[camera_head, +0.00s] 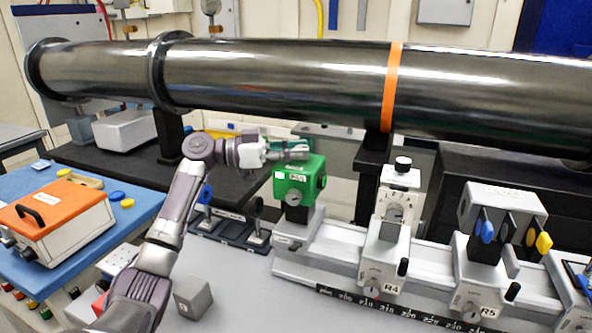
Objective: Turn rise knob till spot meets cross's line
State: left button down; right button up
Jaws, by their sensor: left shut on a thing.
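A green box (299,182) with a small label stands on a carrier at the left end of the grey rail. My left gripper (295,151) reaches in from the left and is shut at the top of this box. Its fingers hide most of what they hold, which looks like a knob on top of the box. A white unit (399,181) with a black-topped knob (403,163) and a round mark on its face stands on the R4 carrier. I cannot make out a light spot or the cross's lines. My right gripper is not in view.
A large dark pipe (290,82) with an orange band crosses behind and above the gripper. The rail (335,248) runs right to the R5 carrier and its coloured paddles (487,231). A grey cube (193,296) lies near my left forearm. An orange-topped box (55,215) sits left.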

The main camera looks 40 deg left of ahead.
pick_arm(q)
jog(key=shift+m+g+h, duration=0.4)
jog(key=shift+g, duration=0.1)
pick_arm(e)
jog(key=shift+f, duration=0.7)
pick_arm(q)
jog(key=c, duration=0.8)
grip_release()
jog(key=shift+w, duration=0.1)
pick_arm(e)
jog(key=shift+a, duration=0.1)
pick_arm(q)
jog(key=v, duration=1.2)
